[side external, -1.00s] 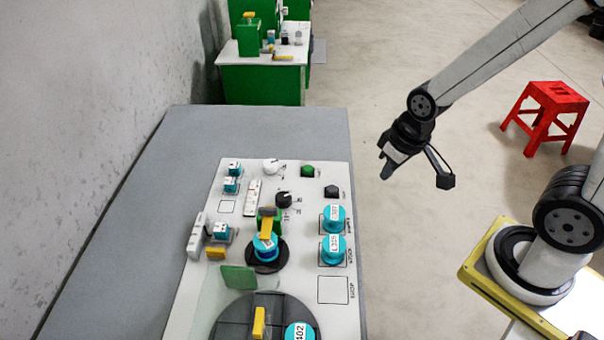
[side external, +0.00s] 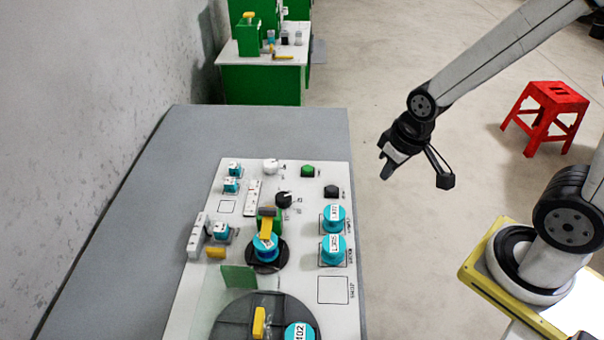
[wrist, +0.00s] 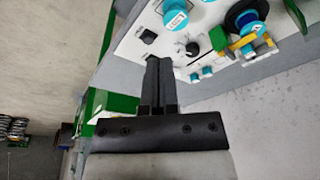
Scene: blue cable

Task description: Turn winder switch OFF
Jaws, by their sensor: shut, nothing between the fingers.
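A white panel (side external: 300,270) lies on the grey table. It carries a black rotary knob (side external: 284,199) and a white rotary knob (side external: 271,166), with a green button (side external: 307,171) and a black button (side external: 331,191) beside them. The labels are too small to read, so I cannot tell which is the winder switch. My gripper (side external: 385,174) hangs in the air to the right of the panel, apart from it. In the wrist view my gripper (wrist: 159,65) is shut and empty. The black knob (wrist: 192,48) shows just right of the fingers there; the fingers may hide the white knob.
Several blue spools, including one in the middle (side external: 265,247) and one at right (side external: 333,249), stand on the panel. A yellow-topped green guide (side external: 266,224) stands by the middle spool. A dark disc (side external: 240,318) is at the front. A red stool (side external: 545,115) stands on the floor.

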